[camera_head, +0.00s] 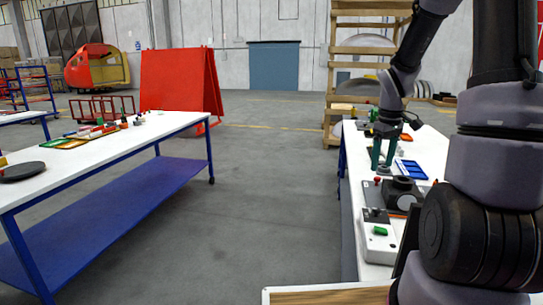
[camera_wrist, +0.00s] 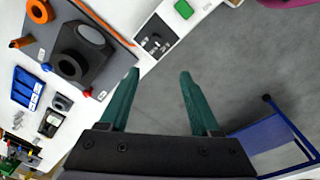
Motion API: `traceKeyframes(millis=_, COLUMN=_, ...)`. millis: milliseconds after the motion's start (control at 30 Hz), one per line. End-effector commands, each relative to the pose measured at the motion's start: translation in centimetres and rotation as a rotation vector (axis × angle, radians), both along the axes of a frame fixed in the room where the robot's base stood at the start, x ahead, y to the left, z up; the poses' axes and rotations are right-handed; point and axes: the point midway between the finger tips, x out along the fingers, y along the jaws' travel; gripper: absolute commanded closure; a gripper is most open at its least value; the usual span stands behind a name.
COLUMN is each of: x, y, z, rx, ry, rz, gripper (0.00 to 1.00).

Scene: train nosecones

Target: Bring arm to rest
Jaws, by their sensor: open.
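My gripper (camera_head: 382,160) has two green fingers, pointing down above the white right-hand table (camera_head: 432,146) in the head view. In the wrist view my gripper (camera_wrist: 160,85) is open, with nothing between its fingers. The fingers there lie over the table edge and the grey floor. My arm reaches in from the right side of the head view and hides part of that table.
A left table (camera_head: 60,160) holds small parts. Grey floor (camera_head: 270,190) lies clear between the tables.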

Motion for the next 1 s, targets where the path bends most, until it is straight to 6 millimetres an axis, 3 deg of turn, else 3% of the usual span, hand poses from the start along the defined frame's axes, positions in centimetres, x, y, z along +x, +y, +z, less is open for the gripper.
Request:
traceKeyframes(millis=33, x=-0.6, y=0.9, z=2.4, rx=-0.004, ry=-0.039, rz=-0.041, gripper=0.36)
traceKeyframes(millis=200, x=-3.7, y=3.6, z=8.6, rx=0.026, ry=-0.157, rz=-0.211, gripper=0.36)
traceKeyframes(millis=500, x=-11.0, y=8.3, z=16.8, rx=0.193, ry=-0.347, rz=-0.487, gripper=0.36)
traceKeyframes(millis=800, x=-17.3, y=11.2, z=20.4, rx=0.405, ry=-0.443, rz=-0.667, gripper=0.36)
traceKeyframes(millis=1000, x=-18.5, y=11.7, z=20.8, rx=0.448, ry=-0.45, rz=-0.699, gripper=0.36)
